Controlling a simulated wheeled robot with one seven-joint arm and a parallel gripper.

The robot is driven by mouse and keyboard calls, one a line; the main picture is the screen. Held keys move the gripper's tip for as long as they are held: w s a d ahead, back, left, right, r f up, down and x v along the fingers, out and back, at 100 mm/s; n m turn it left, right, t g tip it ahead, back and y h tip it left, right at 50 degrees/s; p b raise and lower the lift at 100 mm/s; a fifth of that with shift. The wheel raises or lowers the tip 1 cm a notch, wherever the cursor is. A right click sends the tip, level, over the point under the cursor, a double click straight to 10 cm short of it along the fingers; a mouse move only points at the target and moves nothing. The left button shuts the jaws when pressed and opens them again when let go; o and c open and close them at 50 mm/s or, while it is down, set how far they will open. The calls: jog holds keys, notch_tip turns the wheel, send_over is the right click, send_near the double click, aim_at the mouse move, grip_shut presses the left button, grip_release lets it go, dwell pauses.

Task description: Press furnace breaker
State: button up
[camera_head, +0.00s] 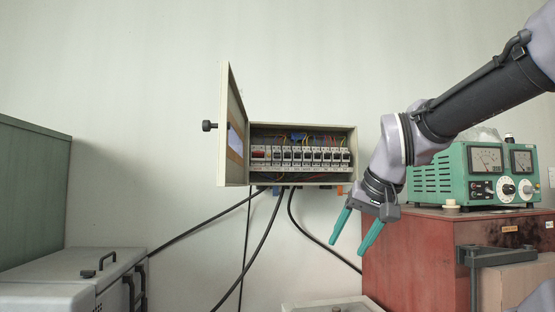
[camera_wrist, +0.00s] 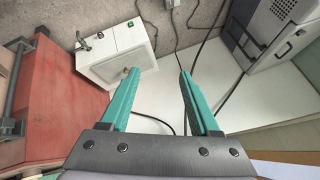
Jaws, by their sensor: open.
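The breaker box (camera_head: 353,158) is mounted on the wall with its door (camera_head: 233,125) swung open to the left. A row of breakers (camera_head: 300,156) shows inside; most look white and grey, and the leftmost has a red part. Their labels are too small to read, so I cannot tell which is the furnace breaker. My gripper (camera_head: 350,243) is right of and below the box, pointing down, with green fingers apart and nothing between them. In the wrist view my gripper (camera_wrist: 157,72) is also open and empty, and the breaker box is not clearly visible.
Black cables (camera_head: 263,243) hang below the box. A green meter unit (camera_head: 452,175) stands on a red cabinet (camera_head: 410,253) at right. A grey machine (camera_head: 60,275) is at left. A white box (camera_wrist: 118,55) sits low below my gripper. The wall area before the breakers is clear.

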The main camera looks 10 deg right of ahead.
jog(key=c, duration=0.4)
jog(key=shift+w+r+n, duration=0.2)
jog(key=shift+w+n, duration=0.1)
jog(key=shift+w, duration=0.15)
jog(key=c, duration=0.6)
jog(key=w+d+r+n+t, duration=0.1)
jog(key=w+r+n+t, duration=0.1)
jog(key=w, duration=0.6)
jog(key=w+d+r+n+t, duration=0.1)
jog(key=w+r+n+t, duration=0.1)
jog(key=w+n, duration=0.4)
jog(key=w+r, duration=0.1)
jog(key=w, duration=0.2)
jog(key=shift+w+r+n+t+h, duration=0.2)
jog(key=shift+r+n+t+h, duration=0.1)
jog(key=shift+r+n, duration=0.1)
jog(key=w+d+r+n+t+h, duration=0.1)
jog(key=w+r+n+t, duration=0.1)
jog(key=w+n, duration=0.4)
jog(key=w+d+r+n+t+h, duration=0.1)
jog(key=w+r+n+t, duration=0.15)
jog(key=w, duration=0.65)
jog(key=w+a+r+n+t, duration=0.3)
jog(key=w+a+n+t, duration=0.5)
jog(key=n, duration=1.4)
jog(key=shift+w+a+y, duration=0.3)
jog(key=shift+w+a, duration=0.45)
jog(key=shift+w, duration=0.65)
jog(key=shift+t, duration=0.25)
